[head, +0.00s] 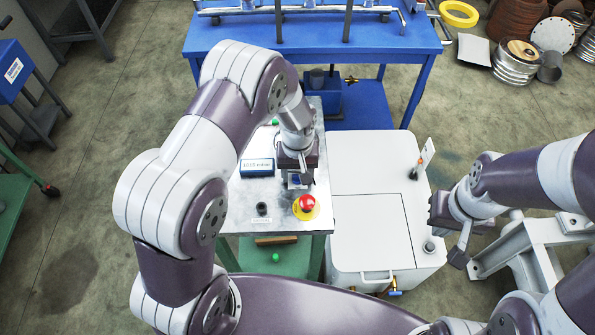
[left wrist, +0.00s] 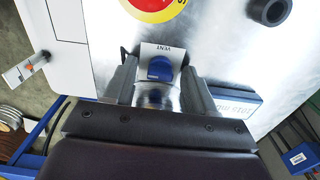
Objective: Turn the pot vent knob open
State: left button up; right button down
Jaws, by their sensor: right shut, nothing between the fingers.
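The blue vent knob (left wrist: 161,68) stands on the metal panel beside a white label reading "VENT" in the left wrist view. My left gripper (left wrist: 160,80) has its two fingers on either side of the knob, with visible gaps, so it is open around it. In the head view my left gripper (head: 297,182) points down at the panel and largely hides the knob. My right gripper (head: 459,256) is shut and empty, out to the right of the white cabinet.
A red button on a yellow disc (head: 306,207) lies close in front of my left gripper. A black knob (head: 262,209) and a blue meter box (head: 257,167) share the panel. The white cabinet (head: 380,230) stands right of it. A blue table (head: 390,38) is behind.

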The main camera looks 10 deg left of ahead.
aim_at(297, 175)
pick_arm(q)
notch_tip(297, 175, up, 13)
jog(key=shift+f, duration=0.15)
dwell(0.5)
jog(key=s+a+r+m, duration=0.1)
jog(key=s+a, duration=0.1)
jog(key=s, duration=0.5)
jog(key=s+a+r+m+t, duration=0.1)
jog(key=s+a+m, duration=0.1)
jog(key=s, duration=0.5)
jog(key=shift+s+a+r, duration=0.15)
jog(key=shift+a+r, duration=0.1)
jog(key=shift+a, duration=0.5)
